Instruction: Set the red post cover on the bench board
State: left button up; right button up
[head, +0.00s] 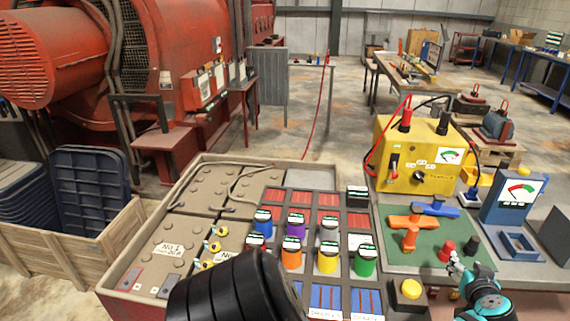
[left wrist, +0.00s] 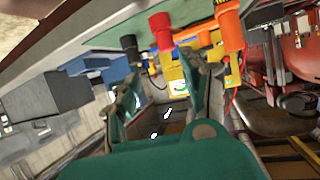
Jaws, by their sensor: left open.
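The red post cover (head: 447,249) stands upright on the green bench board (head: 398,258), near its front edge. A black post cover (head: 472,246) stands just right of it. My left gripper (head: 455,266), with teal parts, is just in front of the red cover, at the bench's front edge. In the left wrist view its open fingers (left wrist: 164,88) have nothing between them. There the red cover (left wrist: 161,30) and black cover (left wrist: 130,44) show beyond the fingertips, apart from them. My right gripper is not seen.
An orange T-shaped tool (head: 408,226) and a blue one (head: 436,209) lie on the board. A yellow meter box (head: 418,158) stands behind, a blue gauge stand (head: 512,198) to the right. A yellow knob (head: 411,289) is at the front. Battery crates with coloured caps fill the left.

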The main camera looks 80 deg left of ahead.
pick_arm(q)
jog(key=s+d+f+m+t+h, duration=0.2)
jog(key=d+m+t+h, duration=0.15)
jog(key=d, duration=0.35)
jog(key=s+d+f+m+t+h, duration=0.1)
jog(key=d+f+m+t+h, duration=0.1)
jog(key=d+m+h, duration=0.3)
jog(key=s+d+f+m+g, duration=0.1)
jog(key=s+d+f, duration=0.15)
jog(key=f, duration=0.55)
jog(key=s+d+f+m+g+h, duration=0.1)
jog(key=s+f+g, duration=0.1)
jog(key=s+f, duration=0.35)
jog(key=s+d+f+m+g, duration=0.1)
jog(key=s+f, duration=0.1)
jog(key=f, duration=0.7)
jog(key=s+f+g, duration=0.3)
jog(key=s+f, duration=0.8)
jog(key=f, duration=0.1)
jog(key=s+f+g, duration=0.2)
jog(key=s+f, duration=0.4)
jog(key=s, duration=0.9)
jog(key=s+a+f+m+g+h, duration=0.1)
jog(key=s+f+g, duration=0.2)
jog(key=s, duration=1.2)
notch_tip(320, 180, down, 3)
jog(key=shift+a+f, duration=0.15)
jog(key=shift+m, duration=0.25)
